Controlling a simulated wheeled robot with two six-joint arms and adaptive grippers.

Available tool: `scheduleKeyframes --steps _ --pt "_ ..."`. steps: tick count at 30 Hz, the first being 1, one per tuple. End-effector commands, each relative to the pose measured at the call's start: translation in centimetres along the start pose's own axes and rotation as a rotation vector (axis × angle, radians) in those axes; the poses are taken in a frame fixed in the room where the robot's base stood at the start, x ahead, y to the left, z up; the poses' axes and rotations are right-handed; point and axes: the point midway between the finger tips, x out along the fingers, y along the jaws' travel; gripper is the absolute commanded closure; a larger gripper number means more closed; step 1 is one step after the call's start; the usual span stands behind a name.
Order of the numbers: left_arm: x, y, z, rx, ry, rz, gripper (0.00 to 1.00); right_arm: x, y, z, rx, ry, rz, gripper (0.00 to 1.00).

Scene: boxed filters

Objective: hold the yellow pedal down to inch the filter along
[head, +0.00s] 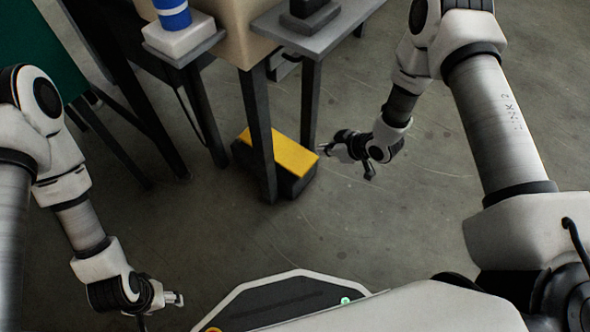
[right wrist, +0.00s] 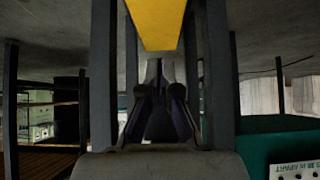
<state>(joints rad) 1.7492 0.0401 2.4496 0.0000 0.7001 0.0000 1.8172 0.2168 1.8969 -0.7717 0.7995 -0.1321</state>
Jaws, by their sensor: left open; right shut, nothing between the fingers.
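The yellow pedal (head: 282,154) sits on a dark base on the floor, partly hidden by a dark table leg. My right gripper (head: 328,148) is shut and empty at the pedal's right end, pointing left toward it. In the right wrist view the yellow pedal (right wrist: 158,22) fills the top middle, with my shut fingers (right wrist: 156,70) pointing toward it. I cannot tell whether they touch. My left gripper (head: 178,298) is open and empty at the lower left, far from the pedal. I cannot identify the filter for certain.
A blue-and-white cylinder (head: 172,12) stands on a white block (head: 178,38) at the top left. Dark legs (head: 258,130) and a grey tabletop (head: 325,32) crowd the pedal from above. The concrete floor (head: 400,220) right of the pedal is clear.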

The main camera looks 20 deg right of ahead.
Motion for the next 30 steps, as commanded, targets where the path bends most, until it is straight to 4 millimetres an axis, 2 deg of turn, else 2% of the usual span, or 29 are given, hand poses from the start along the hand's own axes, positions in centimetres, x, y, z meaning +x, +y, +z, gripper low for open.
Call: scheduleKeyframes --steps 1,10,14,17,28,30 --pt "0.6 0.0 0.0 0.0 0.0 0.0 0.36 0.4 0.2 0.2 -0.007 0.006 0.0 1.0" --pt "0.1 0.0 0.0 0.0 0.001 0.0 0.36 0.2 0.1 -0.1 -0.009 0.006 -0.001 1.0" --pt "0.7 0.0 0.0 0.0 0.001 0.0 0.36 1.0 0.1 0.1 -0.009 0.005 -0.002 1.0" --pt "1.6 0.0 0.0 0.0 0.0 0.0 0.36 2.6 0.1 0.2 -0.011 0.005 -0.002 1.0" --pt "6.2 -0.1 0.0 -0.001 0.001 0.0 0.36 10.7 0.1 0.4 -0.011 0.006 -0.002 1.0" --pt "7.2 -0.1 -0.1 -0.002 0.002 0.0 0.36 11.7 0.1 1.4 -0.006 0.004 -0.001 1.0"
